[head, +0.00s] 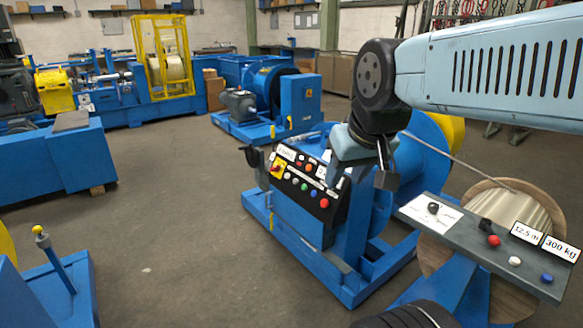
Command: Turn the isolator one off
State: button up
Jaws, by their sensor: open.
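A blue control cabinet with a dark sloping panel (310,187) stands in the middle of the head view. At the panel's upper left is a red and yellow rotary switch (278,168), which looks like the isolator. A white label (286,153) sits above it, too small to read for sure. The knob's exact angle is too small to tell. My gripper (361,176) is open and points down over the right side of the panel, right of the switch and apart from it. Its fingers are dark and partly merge with the panel behind.
Several coloured buttons and a red button (324,203) lie along the panel. A grey desk (470,240) with knobs, buttons and signs stands at front right, near a wooden cable reel (480,200). Blue machines (297,100) stand behind. The floor (170,220) left of the cabinet is clear.

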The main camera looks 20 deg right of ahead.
aim_at(276, 169)
jog(key=u, duration=0.55)
jog(key=i, duration=2)
jog(key=z, duration=2.1)
